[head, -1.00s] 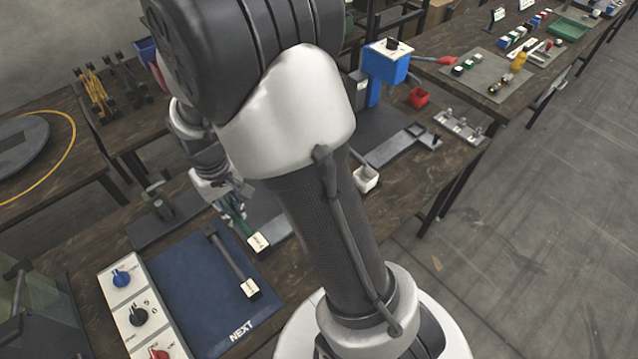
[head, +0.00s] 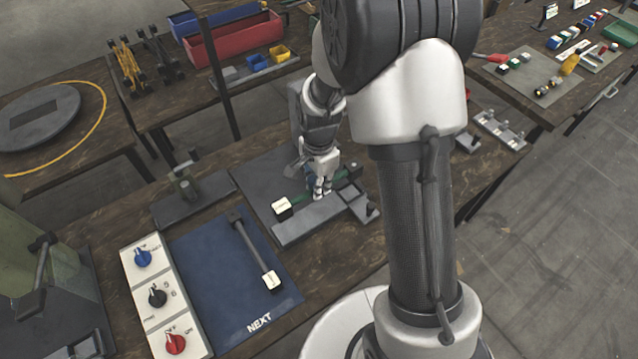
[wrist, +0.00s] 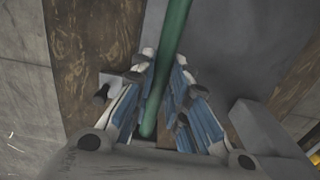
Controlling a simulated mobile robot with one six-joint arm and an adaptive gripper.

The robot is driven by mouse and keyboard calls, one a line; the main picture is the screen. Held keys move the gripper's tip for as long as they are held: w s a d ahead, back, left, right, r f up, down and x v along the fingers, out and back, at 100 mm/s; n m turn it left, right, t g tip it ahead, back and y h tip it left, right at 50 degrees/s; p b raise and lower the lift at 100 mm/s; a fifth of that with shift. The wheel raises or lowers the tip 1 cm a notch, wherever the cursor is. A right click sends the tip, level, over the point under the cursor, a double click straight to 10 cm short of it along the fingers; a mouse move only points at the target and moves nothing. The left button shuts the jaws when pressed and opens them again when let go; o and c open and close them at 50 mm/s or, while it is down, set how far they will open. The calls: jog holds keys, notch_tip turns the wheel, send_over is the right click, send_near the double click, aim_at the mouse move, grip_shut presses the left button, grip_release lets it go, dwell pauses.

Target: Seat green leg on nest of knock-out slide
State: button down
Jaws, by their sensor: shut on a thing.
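My gripper (head: 320,190) is shut on the green leg (head: 300,199), a slim dark green bar with a cream block at its left end. In the wrist view, the leg (wrist: 174,30) runs lengthwise between the blue-padded fingers (wrist: 155,105). A grey bar that looks like the knock-out slide (head: 305,222) lies just in front of the leg in the head view, with a squarish recessed end (head: 358,203) at its right. The leg looks above or just behind the slide; I cannot tell whether they touch. The nest is not clear, and my arm hides the area to the right.
A blue NEXT mat (head: 205,275) holds a dark leg with a cream block (head: 271,280). A switch panel (head: 157,298) is left of it. A grey stand (head: 190,195) is behind the mat.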

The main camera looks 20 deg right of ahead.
jog(key=shift+f, duration=0.1)
jog(key=shift+f+b, duration=2.65)
jog(key=shift+f, duration=0.95)
jog(key=shift+f+b, duration=0.45)
jog(key=shift+f, duration=0.25)
jog(key=c, duration=1.5)
grip_release()
